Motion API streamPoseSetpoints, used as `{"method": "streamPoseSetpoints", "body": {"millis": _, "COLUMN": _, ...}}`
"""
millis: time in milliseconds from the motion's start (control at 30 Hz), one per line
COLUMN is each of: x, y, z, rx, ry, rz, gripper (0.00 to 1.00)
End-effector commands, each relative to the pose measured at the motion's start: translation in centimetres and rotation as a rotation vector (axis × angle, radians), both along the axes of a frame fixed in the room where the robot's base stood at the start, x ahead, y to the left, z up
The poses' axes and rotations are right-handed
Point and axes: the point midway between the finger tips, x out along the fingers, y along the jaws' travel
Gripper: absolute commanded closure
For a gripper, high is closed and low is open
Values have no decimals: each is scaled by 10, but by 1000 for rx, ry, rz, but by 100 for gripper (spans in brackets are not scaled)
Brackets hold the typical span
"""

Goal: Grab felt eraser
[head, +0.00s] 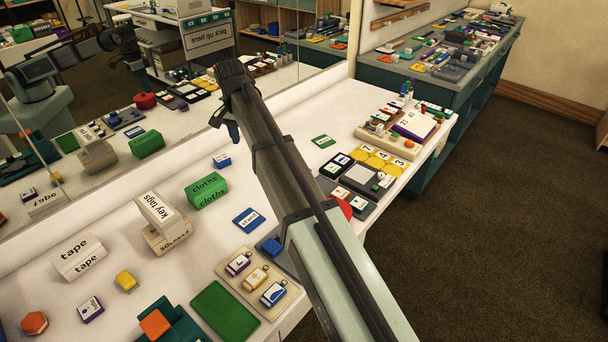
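I cannot tell for sure which thing is the felt eraser. Small block-like things that might be it are a blue-and-white block (221,160) behind the green cloths box, a yellow block (126,280) at the left, a purple-and-white block (90,309) near the lower left, and a blue block (271,246) on a dark blue tray. My gripper (222,124) is dark and hangs over the back of the white counter, near the mirror, apart from these blocks. Its fingers are seen from behind, so their opening is unclear. My arm hides part of the counter's middle.
A green cloths box (206,194), a key tags box (157,208) stacked on another box, and a tape box (78,258) stand on the counter. A tan tray (245,296) holds key tags. Yellow number tiles (378,160) lie right. A mirror (120,115) runs along the back.

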Motion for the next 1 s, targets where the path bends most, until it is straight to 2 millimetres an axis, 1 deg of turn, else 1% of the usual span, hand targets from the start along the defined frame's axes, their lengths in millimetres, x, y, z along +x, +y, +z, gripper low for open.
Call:
{"method": "streamPoseSetpoints", "body": {"millis": 33, "x": 10, "y": -25, "z": 0, "rx": -1, "ry": -5, "rz": -51, "gripper": 36}}
{"method": "streamPoseSetpoints", "body": {"millis": 100, "x": 20, "y": -53, "z": 0, "rx": -2, "ry": -11, "rz": -116, "gripper": 36}}
{"method": "streamPoseSetpoints", "body": {"millis": 200, "x": 32, "y": -90, "z": 0, "rx": -3, "ry": -21, "rz": -197, "gripper": 36}}
{"method": "streamPoseSetpoints", "body": {"millis": 300, "x": 40, "y": -121, "z": 0, "rx": -5, "ry": -29, "rz": -264, "gripper": 36}}
{"method": "streamPoseSetpoints", "body": {"millis": 400, "x": 45, "y": -148, "z": 0, "rx": -7, "ry": -35, "rz": -324, "gripper": 36}}
{"method": "streamPoseSetpoints", "body": {"millis": 467, "x": 48, "y": -163, "z": 0, "rx": -8, "ry": -39, "rz": -355, "gripper": 36}}
{"method": "streamPoseSetpoints", "body": {"millis": 500, "x": 46, "y": -160, "z": -10, "rx": -8, "ry": -35, "rz": -351, "gripper": 36}}
{"method": "streamPoseSetpoints", "body": {"millis": 633, "x": 46, "y": -159, "z": -32, "rx": -8, "ry": -36, "rz": -348, "gripper": 36}}
{"method": "streamPoseSetpoints", "body": {"millis": 700, "x": 46, "y": -159, "z": -41, "rx": -8, "ry": -36, "rz": -348, "gripper": 36}}
{"method": "streamPoseSetpoints", "body": {"millis": 933, "x": 48, "y": -159, "z": -60, "rx": -7, "ry": -37, "rz": -347, "gripper": 36}}
{"method": "streamPoseSetpoints", "body": {"millis": 1000, "x": 49, "y": -160, "z": -70, "rx": -8, "ry": -36, "rz": -347, "gripper": 36}}
